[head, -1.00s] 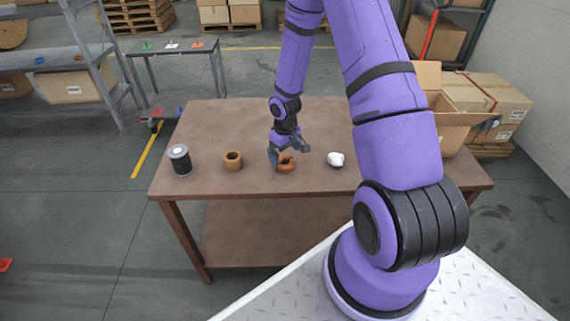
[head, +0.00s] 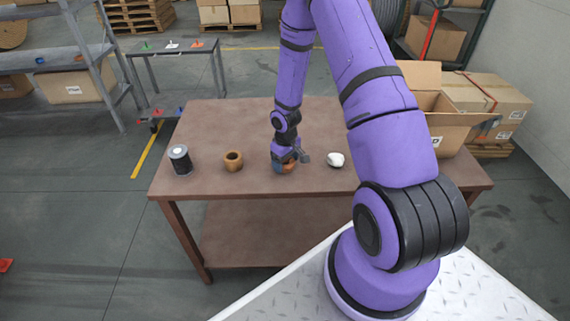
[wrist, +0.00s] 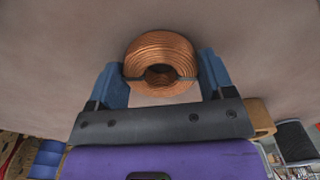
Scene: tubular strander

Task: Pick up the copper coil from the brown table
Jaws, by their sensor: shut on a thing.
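The copper coil (wrist: 160,52) is a ring of wound copper wire. In the wrist view it sits between the two blue fingers of my gripper (wrist: 161,80), which are shut on it from both sides. In the head view my gripper (head: 290,160) is low over the brown table (head: 240,182) and hides most of the coil (head: 288,169). I cannot tell whether the coil still touches the table top.
On the table, a brown ring-shaped spool (head: 233,161) and a dark cylinder with a pale top (head: 180,159) stand to the left. A white lump (head: 335,160) lies to the right. An open cardboard box (head: 447,120) is at the right end.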

